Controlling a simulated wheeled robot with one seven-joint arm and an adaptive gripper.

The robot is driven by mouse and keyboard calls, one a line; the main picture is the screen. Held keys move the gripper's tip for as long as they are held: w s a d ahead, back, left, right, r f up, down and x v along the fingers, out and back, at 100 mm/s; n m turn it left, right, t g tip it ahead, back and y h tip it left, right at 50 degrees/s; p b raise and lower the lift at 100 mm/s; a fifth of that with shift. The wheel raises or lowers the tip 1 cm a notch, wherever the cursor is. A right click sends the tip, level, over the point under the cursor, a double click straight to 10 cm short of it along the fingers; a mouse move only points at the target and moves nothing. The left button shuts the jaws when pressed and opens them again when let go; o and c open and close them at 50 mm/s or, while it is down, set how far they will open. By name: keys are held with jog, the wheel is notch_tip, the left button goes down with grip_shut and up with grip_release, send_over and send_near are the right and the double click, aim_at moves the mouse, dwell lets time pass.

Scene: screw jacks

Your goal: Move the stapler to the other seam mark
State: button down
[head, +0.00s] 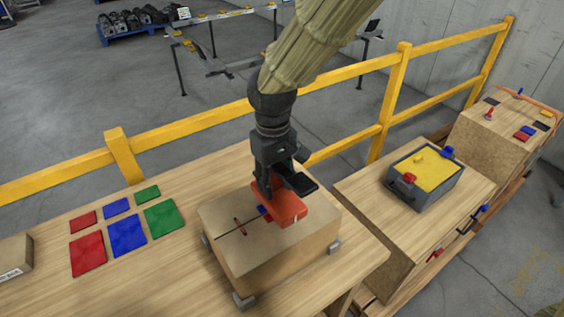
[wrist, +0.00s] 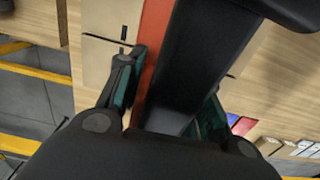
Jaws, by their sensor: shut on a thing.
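The red-orange stapler (head: 290,207) with a dark arm is at the right part of the top of a cardboard box (head: 265,265). My gripper (head: 268,186) is shut on it from above. I cannot tell whether the stapler touches the box top or is just above it. A blue mark (head: 265,212) lies beside the stapler's left end, partly hidden. In the wrist view, the stapler (wrist: 156,45) is between the fingers of my gripper (wrist: 165,100).
Grey corner blocks (head: 243,300) surround the box on the wooden table. Red, blue and green pads (head: 126,235) lie to the left. A grey bin with yellow contents (head: 424,170) stands on the bench to the right. A yellow rail (head: 200,129) runs behind the table.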

jog(key=shift+w+d+f+p, duration=0.3)
jog(key=shift+w+f+p, duration=0.5)
jog(key=shift+w, duration=0.75)
jog(key=shift+w+d+f+p, duration=0.25)
jog(key=shift+w+f+p, duration=0.55)
jog(key=shift+w, duration=0.7)
jog(key=shift+w+d+f+p, duration=0.3)
jog(key=shift+w+f+p, duration=0.25)
jog(key=shift+w+p, duration=0.75)
jog(key=shift+w+f+b, duration=0.15)
jog(key=shift+w+b, duration=0.05)
jog(key=shift+b, duration=0.15)
jog(key=c, duration=1)
grip_release()
jog(key=shift+o, duration=0.2)
notch_tip(320, 180, up, 12)
jog(key=b, duration=0.3)
